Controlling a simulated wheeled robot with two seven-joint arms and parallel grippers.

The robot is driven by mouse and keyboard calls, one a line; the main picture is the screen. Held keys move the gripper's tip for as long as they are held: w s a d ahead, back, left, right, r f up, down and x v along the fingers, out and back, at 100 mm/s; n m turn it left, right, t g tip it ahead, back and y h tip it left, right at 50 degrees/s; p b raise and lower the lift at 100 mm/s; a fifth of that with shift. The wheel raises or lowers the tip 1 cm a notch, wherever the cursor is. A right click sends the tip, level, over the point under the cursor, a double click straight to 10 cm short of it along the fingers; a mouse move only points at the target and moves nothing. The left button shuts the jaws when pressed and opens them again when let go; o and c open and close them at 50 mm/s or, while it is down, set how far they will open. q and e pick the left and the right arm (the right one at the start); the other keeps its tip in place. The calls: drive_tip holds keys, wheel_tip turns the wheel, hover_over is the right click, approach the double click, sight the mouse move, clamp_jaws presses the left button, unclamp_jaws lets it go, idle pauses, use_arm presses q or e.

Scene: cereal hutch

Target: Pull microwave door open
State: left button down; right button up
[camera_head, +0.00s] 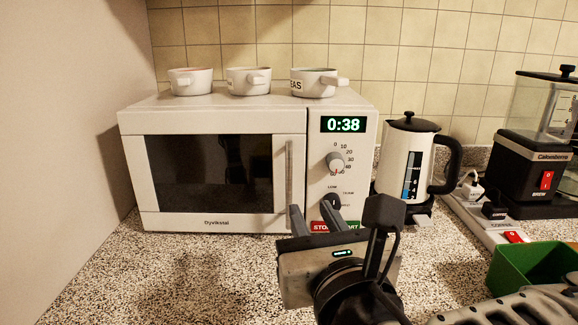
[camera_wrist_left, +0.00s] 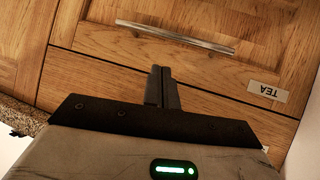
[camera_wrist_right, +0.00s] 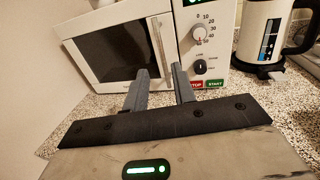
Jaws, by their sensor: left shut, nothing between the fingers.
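The white microwave (camera_head: 212,101) stands on the counter against the tiled wall, its door (camera_head: 211,223) shut. Its upright bar handle (camera_head: 289,170) is on the door's right side; it also shows in the right wrist view (camera_wrist_right: 158,48). My right gripper (camera_head: 313,216) is open and empty, in front of the microwave's lower right part. In the right wrist view, its two fingers (camera_wrist_right: 161,82) are apart and point toward the handle area, short of it. My left gripper (camera_wrist_left: 162,72) is shut and empty in front of wooden cabinet fronts; it is outside the head view.
Several small handled bowls (camera_head: 249,81) sit on top of the microwave. A white kettle (camera_head: 400,160) stands close to its right. Further right are a power strip (camera_head: 480,222), a coffee maker (camera_head: 540,155) and a green bin (camera_head: 535,265). The counter (camera_head: 150,280) before the door is clear.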

sight(290, 169)
drive_tip(key=w+a, duration=0.1)
drive_tip(key=w, duration=0.4)
drive_tip(key=w+a+p, duration=0.1)
drive_tip(key=w, duration=0.4)
drive_tip(key=w+a, duration=0.1)
drive_tip(key=w, duration=0.3)
drive_tip(key=shift+w+p, duration=0.3)
drive_tip(key=shift+w, duration=0.1)
clamp_jaws()
